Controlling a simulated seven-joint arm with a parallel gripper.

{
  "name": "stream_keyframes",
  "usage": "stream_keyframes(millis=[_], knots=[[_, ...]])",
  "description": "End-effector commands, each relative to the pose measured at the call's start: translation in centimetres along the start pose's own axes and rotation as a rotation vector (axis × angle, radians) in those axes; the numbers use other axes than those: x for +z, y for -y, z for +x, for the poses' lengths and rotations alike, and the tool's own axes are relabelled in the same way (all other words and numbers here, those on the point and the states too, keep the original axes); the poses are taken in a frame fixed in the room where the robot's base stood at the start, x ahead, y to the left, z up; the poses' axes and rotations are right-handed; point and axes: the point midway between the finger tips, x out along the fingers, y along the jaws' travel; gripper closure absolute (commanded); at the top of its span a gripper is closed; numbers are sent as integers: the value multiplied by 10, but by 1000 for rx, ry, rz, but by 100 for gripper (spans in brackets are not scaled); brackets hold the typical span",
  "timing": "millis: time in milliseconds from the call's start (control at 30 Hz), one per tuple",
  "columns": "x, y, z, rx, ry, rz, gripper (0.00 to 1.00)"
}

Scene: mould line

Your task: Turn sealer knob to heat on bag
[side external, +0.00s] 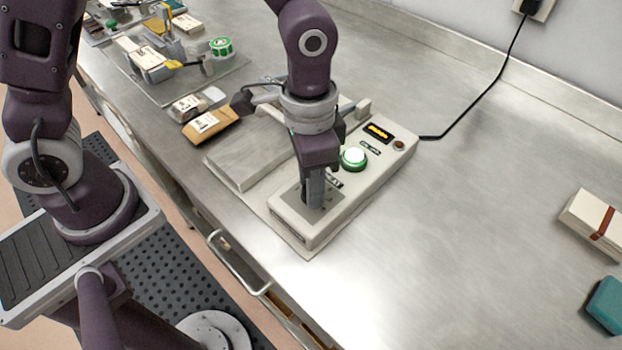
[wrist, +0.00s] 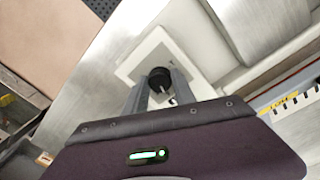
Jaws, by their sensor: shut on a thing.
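The sealer (side external: 372,186) is a pale beige machine on the steel bench, with a green lit button (side external: 353,157), a small display (side external: 378,132) and a grey dial plate (side external: 333,213) at its near end. My gripper (side external: 313,196) points down over this plate and hides the knob in the side view. In the wrist view the black knob (wrist: 160,78) with a pale pointer line sits between my two fingertips (wrist: 159,90), which are shut on it. The dial markings are mostly hidden. A tan bag (side external: 210,124) with a white label lies beside the sealer's left end.
A flat metal plate (side external: 248,155) adjoins the sealer. A black cord (side external: 470,110) runs to the wall outlet. A banded stack (side external: 596,220) and a teal block (side external: 605,304) lie at right. A tray with a green roll (side external: 221,47) is at back left.

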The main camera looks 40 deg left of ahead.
Motion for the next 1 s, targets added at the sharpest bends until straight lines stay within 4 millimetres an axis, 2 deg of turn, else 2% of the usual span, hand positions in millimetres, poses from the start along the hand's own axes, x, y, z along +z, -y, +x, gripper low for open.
stream_keyframes(millis=[500, 533, 633, 900, 1000], knots=[[-1, 0, 0, 0, -1, 17, 100], [-1, 0, 0, 0, -1, 17, 64], [0, 0, 0, 0, -1, 17, 47], [0, 0, 0, 0, 0, 17, 47], [-1, 0, -10, -1, -4, 17, 47]])
